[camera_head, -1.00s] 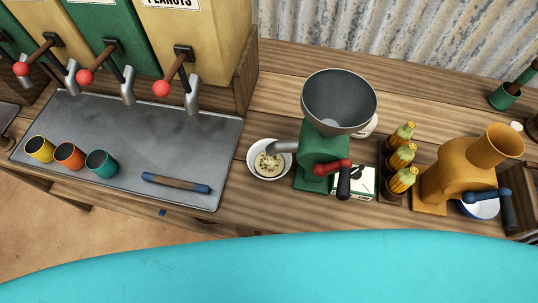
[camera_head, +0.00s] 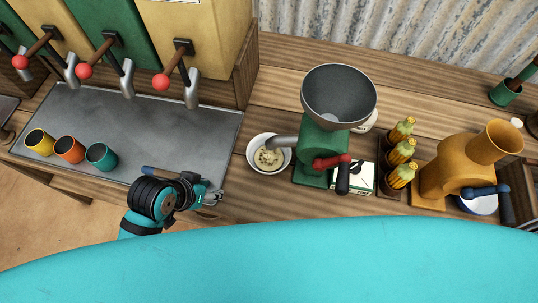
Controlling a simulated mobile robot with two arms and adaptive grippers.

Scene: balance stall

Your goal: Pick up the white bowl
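The white bowl (camera_head: 284,166) stands on the wooden counter under the spout of the green grinder (camera_head: 318,150), with pale, lumpy food in it. The spout covers part of its far right rim. My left gripper (camera_head: 217,197) is at the counter's front edge, to the left of and nearer than the bowl, apart from it. Its fingers are small in view and point right; I cannot tell whether they are open. My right gripper is out of view.
A grey metal tray (camera_head: 140,118) on the left holds a yellow cup (camera_head: 40,143), an orange cup (camera_head: 69,149) and a teal cup (camera_head: 101,156). Corn cobs (camera_head: 400,155) and an orange grinder (camera_head: 460,170) stand further right.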

